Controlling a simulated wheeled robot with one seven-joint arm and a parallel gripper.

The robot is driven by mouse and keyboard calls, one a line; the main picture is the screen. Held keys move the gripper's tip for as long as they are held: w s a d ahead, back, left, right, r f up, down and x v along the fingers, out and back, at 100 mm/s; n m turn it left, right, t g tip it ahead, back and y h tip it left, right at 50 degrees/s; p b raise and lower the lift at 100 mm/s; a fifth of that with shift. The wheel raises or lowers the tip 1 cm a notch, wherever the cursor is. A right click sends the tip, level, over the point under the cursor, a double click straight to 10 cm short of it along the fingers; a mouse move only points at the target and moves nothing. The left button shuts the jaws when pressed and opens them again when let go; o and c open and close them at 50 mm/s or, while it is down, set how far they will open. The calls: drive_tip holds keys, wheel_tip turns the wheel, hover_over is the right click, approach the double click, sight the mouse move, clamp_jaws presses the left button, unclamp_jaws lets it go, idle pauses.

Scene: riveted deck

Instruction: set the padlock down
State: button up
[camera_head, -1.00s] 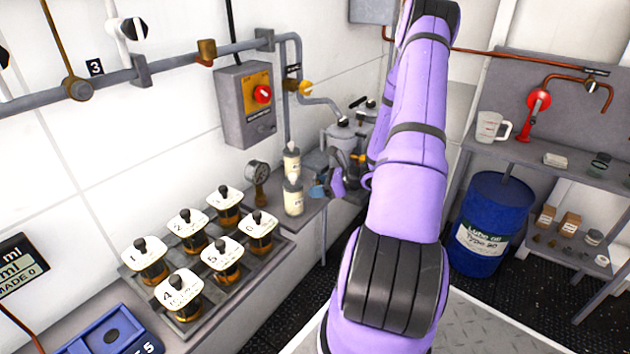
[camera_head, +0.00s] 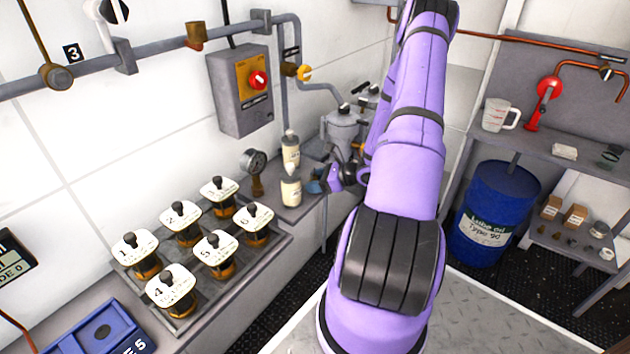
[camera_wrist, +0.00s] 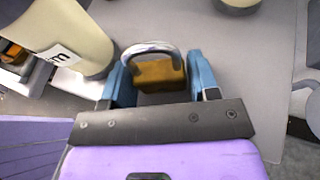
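The padlock (camera_wrist: 160,73) has a brass body and a silver shackle. In the head view my gripper (camera_head: 318,186) is low at the bench edge, right of the cream bottles, partly hidden by my arm. I cannot make out the padlock there.
A cream bottle (camera_wrist: 70,38) stands close left of my gripper in the wrist view. A rack (camera_head: 275,240) of numbered jars is further left. A blue drum (camera_head: 497,212) stands right.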

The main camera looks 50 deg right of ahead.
drive_tip(key=shift+o, duration=1.4)
